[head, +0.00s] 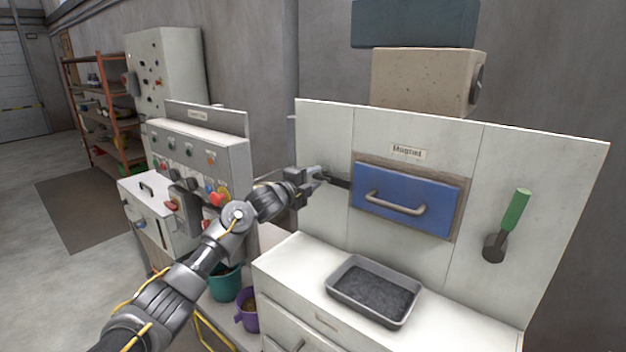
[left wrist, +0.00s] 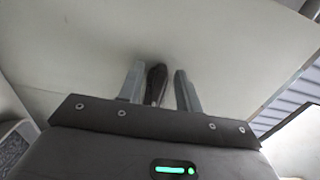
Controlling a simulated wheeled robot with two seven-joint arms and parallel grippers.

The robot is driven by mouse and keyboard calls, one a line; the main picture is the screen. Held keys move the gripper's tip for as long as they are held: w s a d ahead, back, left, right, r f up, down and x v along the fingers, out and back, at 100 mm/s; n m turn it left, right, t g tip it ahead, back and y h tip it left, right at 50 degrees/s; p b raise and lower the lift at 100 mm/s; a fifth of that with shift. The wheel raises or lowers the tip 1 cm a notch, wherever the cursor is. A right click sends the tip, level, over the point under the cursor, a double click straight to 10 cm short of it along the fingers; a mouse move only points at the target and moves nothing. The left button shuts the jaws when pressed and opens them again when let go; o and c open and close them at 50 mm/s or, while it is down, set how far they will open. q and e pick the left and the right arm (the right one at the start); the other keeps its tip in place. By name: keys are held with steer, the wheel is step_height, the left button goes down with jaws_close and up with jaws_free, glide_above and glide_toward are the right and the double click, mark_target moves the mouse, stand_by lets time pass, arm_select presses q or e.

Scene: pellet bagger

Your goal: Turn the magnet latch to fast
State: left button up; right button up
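The blue magnet drawer (head: 400,203) with a grey bar handle is set in the white panel under a "Magnet" label (head: 408,152) and looks closed. A dark lever (head: 340,184), seemingly the latch, shows at the drawer's left edge; its pivot is hard to make out. My left gripper (head: 322,176) is at this lever, close to the panel. In the left wrist view the dark lever (left wrist: 155,84) stands between the two grey fingers of my left gripper (left wrist: 160,88), with a narrow gap on the right side. My right gripper is out of view.
A grey tray of dark pellets (head: 374,289) stands on the white counter below the drawer. A green-handled lever (head: 507,225) is on the panel at right. A control cabinet (head: 200,160) and buckets (head: 226,283) are at left.

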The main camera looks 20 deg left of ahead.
arm_select(q)
steer(key=shift+s+a+f+b, duration=0.15)
steer(key=shift+s+b, duration=0.15)
steer(key=shift+s, duration=0.2)
steer(key=b+v, duration=0.2)
steer(key=v, duration=0.7)
steer(key=shift+s+b, duration=0.35)
steer(key=shift+s, duration=0.05)
steer(key=shift+a, duration=0.15)
